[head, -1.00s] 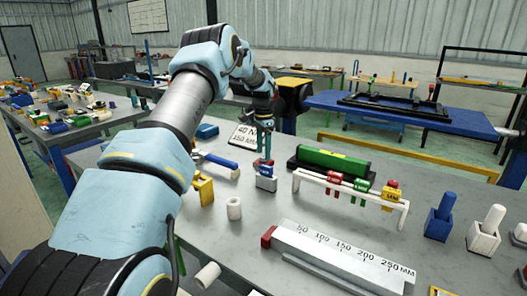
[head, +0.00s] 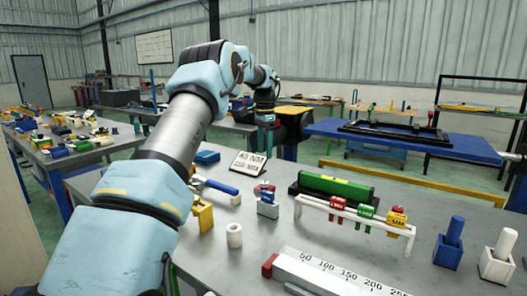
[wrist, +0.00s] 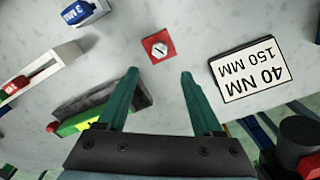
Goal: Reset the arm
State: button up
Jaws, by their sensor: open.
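My gripper (head: 266,128) is raised above the far part of the grey workbench, at the end of my outstretched arm. In the wrist view its two green fingers (wrist: 160,75) are apart with nothing between them. A red square piece with a silver bolt-like top (wrist: 158,46) lies on the bench just beyond the fingertips in that view; it also shows in the head view (head: 264,188) below the gripper. The sign reading 40 NM 150 MM (head: 249,164) stands beside it.
On the bench (head: 215,255) are a blue-grey block (head: 268,207), a green bar in a black holder (head: 335,186), a white rack with coloured tags (head: 350,215), a blue-handled tool (head: 220,187), a yellow block (head: 201,216) and a white ring (head: 234,236). Air around the gripper looks clear.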

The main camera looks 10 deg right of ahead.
jog(key=s+a+f+n, duration=0.2)
jog(key=s+a+n, duration=0.2)
jog(key=s+a, duration=0.5)
jog(key=s+a+f+n+t, duration=0.1)
jog(key=s+a+f+n, duration=0.1)
jog(key=s+a+n, duration=0.3)
jog(key=s+a+f+n, duration=0.2)
jog(key=s+a+n, duration=0.3)
jog(key=s+a, duration=0.8)
jog(key=s, duration=0.6)
jog(key=shift+f+t, duration=0.25)
jog(key=shift+t, duration=0.05)
